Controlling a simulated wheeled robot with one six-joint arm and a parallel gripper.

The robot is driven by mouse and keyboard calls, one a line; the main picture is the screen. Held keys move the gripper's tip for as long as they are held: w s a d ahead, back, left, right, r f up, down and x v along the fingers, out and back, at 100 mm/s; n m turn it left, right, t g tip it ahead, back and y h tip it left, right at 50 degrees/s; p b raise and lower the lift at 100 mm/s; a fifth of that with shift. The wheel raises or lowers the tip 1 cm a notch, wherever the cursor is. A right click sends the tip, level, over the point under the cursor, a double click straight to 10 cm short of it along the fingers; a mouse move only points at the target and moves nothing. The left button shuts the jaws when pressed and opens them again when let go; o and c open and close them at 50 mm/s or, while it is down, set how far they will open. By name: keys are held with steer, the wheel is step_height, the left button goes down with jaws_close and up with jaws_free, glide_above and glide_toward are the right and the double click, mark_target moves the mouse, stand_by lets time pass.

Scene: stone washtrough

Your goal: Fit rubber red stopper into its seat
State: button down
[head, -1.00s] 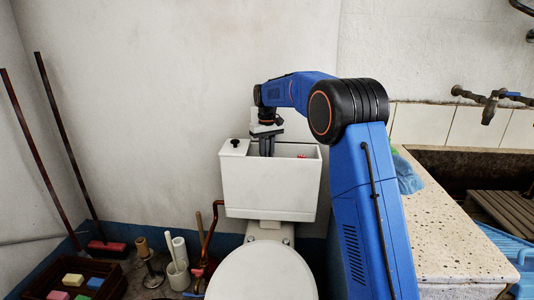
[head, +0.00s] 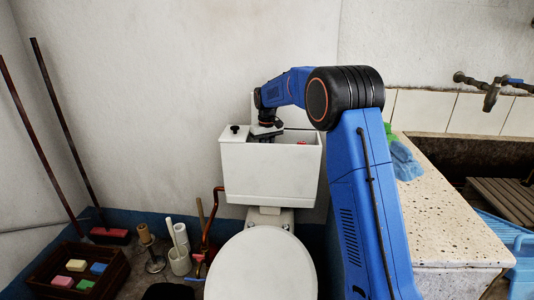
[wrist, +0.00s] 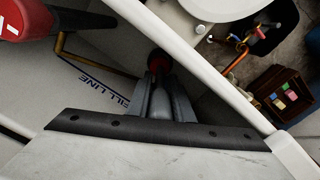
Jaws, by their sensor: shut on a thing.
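My gripper (wrist: 158,100) reaches down inside the white toilet cistern (head: 270,172). In the wrist view it is shut on the dark red rubber stopper (wrist: 159,60), which shows just beyond the fingertips. In the head view the fingers are mostly hidden behind the cistern's front wall, and only the wrist (head: 265,128) shows above the rim. The stopper's seat does not show in either view, so I cannot tell whether the stopper touches it.
Inside the cistern are a large red-topped part (wrist: 22,20), a brass rod (wrist: 95,57) and a "FILL LINE" mark (wrist: 100,92). The cistern's front wall (wrist: 205,70) runs close beside the fingers. A speckled stone counter (head: 450,215) stands at right.

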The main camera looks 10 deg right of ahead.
steer(key=shift+f, duration=0.95)
steer(key=shift+a+f, duration=0.25)
steer(key=shift+f, duration=0.15)
steer(key=c, duration=1.5)
jaws_free()
steer(key=shift+s+f, duration=0.1)
steer(key=shift+s, duration=0.05)
steer(key=r, duration=1.9)
steer(key=shift+d+r, duration=0.25)
steer(key=shift+d, duration=0.05)
